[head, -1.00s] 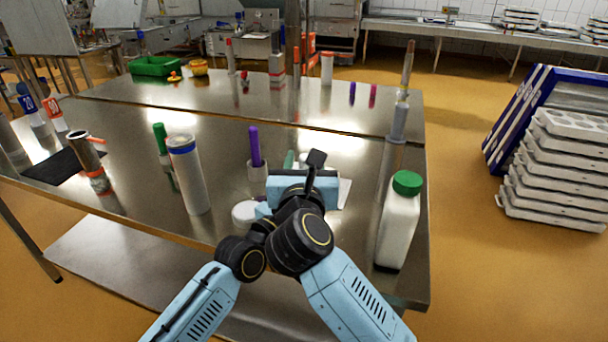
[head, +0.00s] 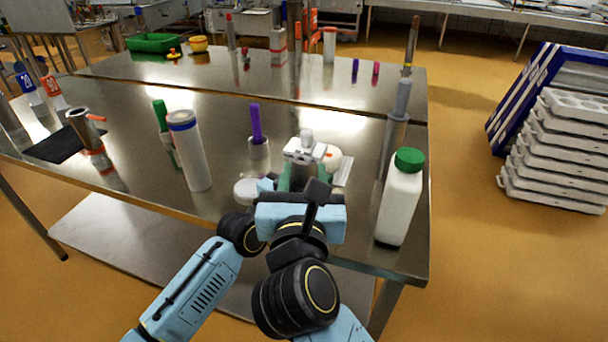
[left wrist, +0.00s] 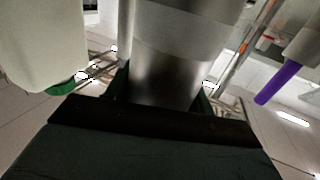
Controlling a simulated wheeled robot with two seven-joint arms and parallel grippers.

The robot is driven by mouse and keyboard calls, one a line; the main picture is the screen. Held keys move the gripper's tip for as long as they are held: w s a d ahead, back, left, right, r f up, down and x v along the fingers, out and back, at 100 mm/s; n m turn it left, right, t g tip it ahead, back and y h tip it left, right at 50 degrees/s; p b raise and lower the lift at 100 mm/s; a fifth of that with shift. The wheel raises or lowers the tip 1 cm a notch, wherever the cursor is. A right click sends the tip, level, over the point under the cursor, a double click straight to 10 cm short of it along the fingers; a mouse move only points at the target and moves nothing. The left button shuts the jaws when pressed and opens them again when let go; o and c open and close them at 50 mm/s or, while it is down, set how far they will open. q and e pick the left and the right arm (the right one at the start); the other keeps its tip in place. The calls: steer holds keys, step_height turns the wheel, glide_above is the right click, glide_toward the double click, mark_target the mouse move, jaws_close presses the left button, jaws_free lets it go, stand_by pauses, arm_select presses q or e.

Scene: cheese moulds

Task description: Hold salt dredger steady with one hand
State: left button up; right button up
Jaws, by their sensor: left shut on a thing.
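The salt dredger (left wrist: 168,65) is a grey metal cylinder in the middle of the left wrist view. It stands between the dark green fingers of my left gripper (left wrist: 165,90), which is shut on it.
A white bottle with green cap (head: 400,205) stands close on the right. A purple-handled tool in a cup (head: 259,150) and a blue-topped white cylinder (head: 190,155) stand left. A low white round item (head: 246,190) lies near the left gripper. Stacked trays (head: 560,155) are off the table.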

stand_by(0.4)
arm_select(q)
steer(key=o, duration=1.3)
